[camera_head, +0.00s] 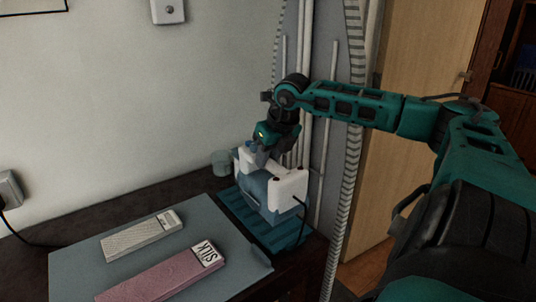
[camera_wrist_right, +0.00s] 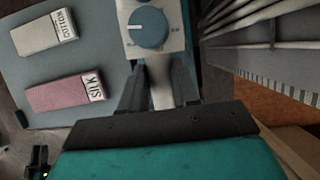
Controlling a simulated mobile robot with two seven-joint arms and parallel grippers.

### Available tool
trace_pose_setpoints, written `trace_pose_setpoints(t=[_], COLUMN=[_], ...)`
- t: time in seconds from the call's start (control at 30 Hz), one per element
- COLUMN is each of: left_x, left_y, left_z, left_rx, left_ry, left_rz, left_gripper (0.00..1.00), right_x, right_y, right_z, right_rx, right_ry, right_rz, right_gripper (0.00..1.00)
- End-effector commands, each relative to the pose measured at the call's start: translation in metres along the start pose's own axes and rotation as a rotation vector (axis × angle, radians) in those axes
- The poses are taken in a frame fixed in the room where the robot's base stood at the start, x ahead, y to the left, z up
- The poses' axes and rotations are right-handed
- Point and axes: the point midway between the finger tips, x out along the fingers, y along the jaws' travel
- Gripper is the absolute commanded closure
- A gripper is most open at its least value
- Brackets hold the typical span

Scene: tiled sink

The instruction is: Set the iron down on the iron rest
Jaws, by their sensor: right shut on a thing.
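The iron (camera_head: 287,190) has a white and blue-grey body with a dark cord at its right end. My right gripper (camera_head: 262,152) comes down from above and is shut on the iron's white handle. The iron rest (camera_head: 233,213) is a ribbed blue-teal mat under the iron. The iron is over the rest, very low; I cannot tell whether they touch. In the right wrist view the two fingers of my right gripper (camera_wrist_right: 157,88) flank the white handle, and the iron's blue dial (camera_wrist_right: 148,28) shows beyond. My left gripper is not in the head view.
A grey-blue mat (camera_head: 205,225) left of the rest bears a pale cloth bundle (camera_head: 142,235) and a pink bundle labelled SILK (camera_head: 155,278). A small translucent cup (camera_head: 222,162) stands behind. Pipes and a ribbed hose (camera_head: 350,190) rise close to the right.

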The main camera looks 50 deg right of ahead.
Motion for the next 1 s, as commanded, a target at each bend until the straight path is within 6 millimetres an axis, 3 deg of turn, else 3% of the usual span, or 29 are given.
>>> trace_pose_setpoints(t=[0.5,1.0], left_x=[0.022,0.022], left_y=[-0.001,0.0], left_z=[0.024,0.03], left_rx=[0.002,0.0], left_ry=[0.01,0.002], left_rz=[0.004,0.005], left_gripper=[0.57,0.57], right_x=[0.041,0.044], right_y=[-0.001,-0.001], right_z=[-0.015,-0.016], right_rx=[0.0,0.0], right_ry=[-0.014,-0.014], right_rz=[0.001,0.001], right_gripper=[1.0,1.0])
